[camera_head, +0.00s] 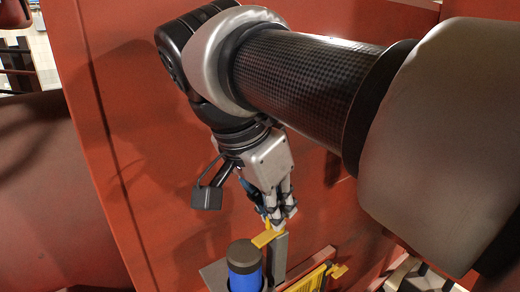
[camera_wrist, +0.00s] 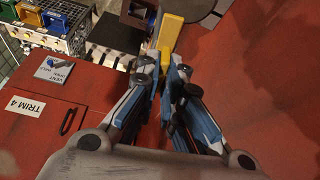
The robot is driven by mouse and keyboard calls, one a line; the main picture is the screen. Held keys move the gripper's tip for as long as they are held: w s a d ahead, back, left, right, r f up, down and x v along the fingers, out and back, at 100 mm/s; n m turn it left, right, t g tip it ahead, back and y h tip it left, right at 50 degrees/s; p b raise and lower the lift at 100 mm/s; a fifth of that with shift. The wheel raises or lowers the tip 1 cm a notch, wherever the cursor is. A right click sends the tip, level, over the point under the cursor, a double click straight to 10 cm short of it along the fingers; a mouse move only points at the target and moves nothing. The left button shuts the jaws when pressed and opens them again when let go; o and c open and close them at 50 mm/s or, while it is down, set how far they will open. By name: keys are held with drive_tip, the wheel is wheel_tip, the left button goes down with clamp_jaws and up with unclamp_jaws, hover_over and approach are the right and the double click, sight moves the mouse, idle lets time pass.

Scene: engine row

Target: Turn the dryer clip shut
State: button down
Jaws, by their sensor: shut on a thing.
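The dryer clip looks to be the yellow lever (camera_head: 266,238), which lies beside a blue cylinder with a dark cap (camera_head: 245,266) at the bottom of the head view. In the wrist view the yellow lever (camera_wrist: 171,34) runs up from between the fingertips. My gripper (camera_head: 279,217) points down and is shut on the lever's end; its fingers also show in the wrist view (camera_wrist: 163,72). The fingers hide the gripped end. I cannot tell how far the clip is turned.
A grey upright post (camera_head: 277,262) stands right beside the blue cylinder. A yellow slotted part (camera_head: 308,281) is to its right. Red walls (camera_head: 150,200) stand close behind my arm. The wrist view shows a red cabinet labelled TRIM 4 (camera_wrist: 30,105) and a VENT OPEN plate (camera_wrist: 55,69).

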sight(260, 237)
drive_tip(key=shift+m, duration=0.6)
drive_tip(key=shift+g, duration=0.3)
drive_tip(key=c, duration=1.7)
unclamp_jaws()
drive_tip(key=shift+a+r, duration=0.1)
drive_tip(key=v, duration=0.7)
drive_tip(key=shift+a+r, duration=0.15)
